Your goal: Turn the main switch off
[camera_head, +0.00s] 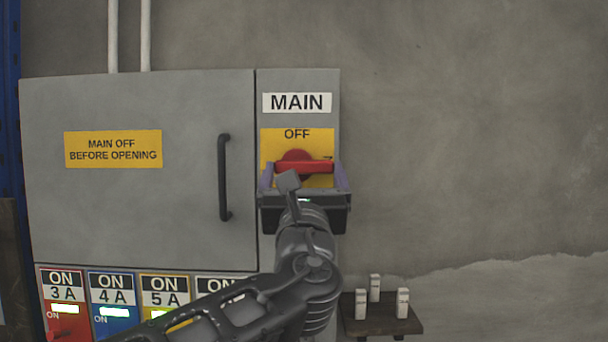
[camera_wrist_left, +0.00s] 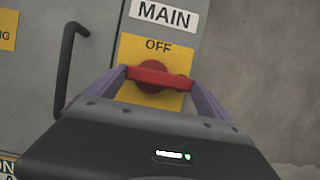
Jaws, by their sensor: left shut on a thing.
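The main switch is a red rotary handle (camera_head: 297,160) on a yellow plate (camera_head: 268,145) marked OFF, below a MAIN label (camera_head: 297,102). The red bar lies roughly horizontal in the head view. My left gripper (camera_head: 304,172) is in front of the switch, its two purple fingers at the two ends of the bar. In the left wrist view the fingers (camera_wrist_left: 160,77) are shut on the ends of the red handle (camera_wrist_left: 153,80). The lower part of the yellow plate is hidden by the gripper. My right gripper is in neither view.
A grey cabinet door (camera_head: 190,215) with a black handle (camera_head: 224,177) and a MAIN OFF BEFORE OPENING sign (camera_head: 113,148) is left of the switch. Coloured ON panels (camera_head: 112,290) sit below. A small shelf (camera_head: 380,327) holds white blocks at lower right. The wall at right is bare.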

